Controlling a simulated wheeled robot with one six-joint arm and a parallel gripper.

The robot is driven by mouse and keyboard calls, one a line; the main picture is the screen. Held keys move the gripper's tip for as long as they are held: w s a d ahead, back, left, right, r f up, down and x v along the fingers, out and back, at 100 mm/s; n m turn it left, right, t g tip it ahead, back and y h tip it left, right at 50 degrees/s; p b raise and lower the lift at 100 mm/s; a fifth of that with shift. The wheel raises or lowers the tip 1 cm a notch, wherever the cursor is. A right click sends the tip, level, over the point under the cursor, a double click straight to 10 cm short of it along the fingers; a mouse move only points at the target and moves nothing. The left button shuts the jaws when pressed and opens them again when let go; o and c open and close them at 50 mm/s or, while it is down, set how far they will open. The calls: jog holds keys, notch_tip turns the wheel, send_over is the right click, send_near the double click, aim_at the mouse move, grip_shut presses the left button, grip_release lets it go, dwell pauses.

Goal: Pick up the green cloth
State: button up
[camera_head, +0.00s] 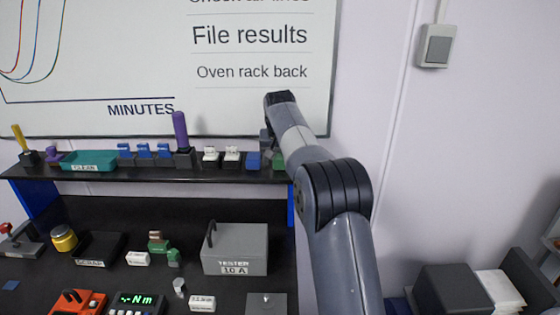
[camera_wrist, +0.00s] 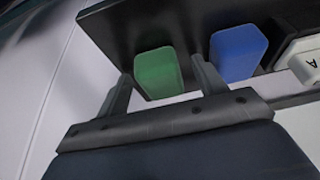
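A green piece (camera_wrist: 157,72), which looks like the green cloth, is on the shelf near its end, beside a blue piece (camera_wrist: 238,52) of similar shape. In the head view the green piece (camera_head: 280,163) shows small at the right end of the shelf, partly hidden by my arm. My gripper (camera_wrist: 161,68) is open, with one finger on each side of the green piece in the wrist view. Nothing is held between the fingers. How far the fingertips are from the green piece is hard to tell.
The dark upper shelf (camera_head: 130,174) carries a teal tray (camera_head: 90,160), a purple upright piece (camera_head: 181,135), white pieces and blue pieces in a row. A grey tester box (camera_head: 235,250) stands below. A whiteboard (camera_head: 165,60) is behind.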

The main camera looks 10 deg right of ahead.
aim_at(280, 158)
jog(key=c, duration=1)
jog(key=shift+r, duration=0.1)
jog(key=shift+c, duration=0.2)
jog(key=shift+s+r+b, duration=0.15)
jog(key=shift+b, duration=0.2)
notch_tip(280, 158, up, 6)
jog(key=shift+r+p, duration=0.2)
jog(key=shift+p, duration=0.15)
jog(key=s+a+b, duration=0.2)
jog(key=s+b, duration=0.3)
jog(key=s, duration=0.4)
jog(key=s+a+b, duration=0.2)
jog(key=s+b, duration=0.2)
jog(key=s, duration=0.6)
jog(key=shift+s+b, duration=0.2)
jog(key=shift+b, duration=0.2)
